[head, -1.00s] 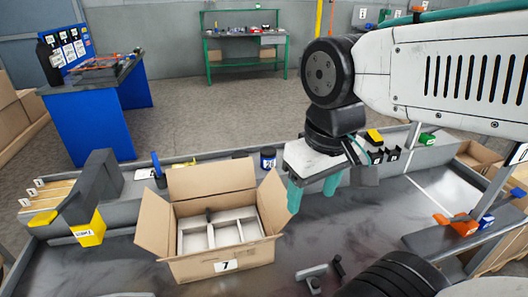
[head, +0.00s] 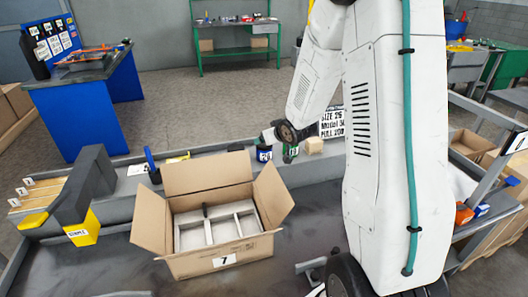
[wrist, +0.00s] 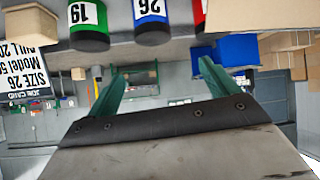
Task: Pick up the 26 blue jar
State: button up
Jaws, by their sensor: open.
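The blue jar labelled 26 (head: 264,153) stands on the back ledge of the bench, behind the open box. In the wrist view, which looks upside down, the same blue jar (wrist: 151,20) shows between a green jar labelled 19 (wrist: 89,24) and a partly cut-off red jar (wrist: 199,17). My gripper (wrist: 158,74) is open and empty, its teal fingers spread and pointing toward the jars, apart from them. In the head view my gripper is small and partly hidden by its own wrist beside the blue and green (head: 290,153) jars.
An open cardboard box labelled 7 (head: 224,261) with white dividers stands in front. A job card reading size 26 (head: 333,122) and a small wooden block (head: 314,146) are right of the jars. A grey stand with a yellow bin (head: 82,230) is at left.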

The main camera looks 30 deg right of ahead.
aim_at(264, 151)
jog(key=shift+t+y, duration=0.4)
jog(key=shift+t, duration=0.5)
jog(key=w+d+f, duration=0.1)
jog(key=w+f, duration=0.4)
jog(key=w+d+f, duration=0.1)
jog(key=w+f, duration=0.2)
jog(key=shift+w+d+f, duration=0.3)
jog(key=shift+w+f, duration=0.05)
jog(key=shift+r, duration=0.1)
jog(key=c, duration=1.5)
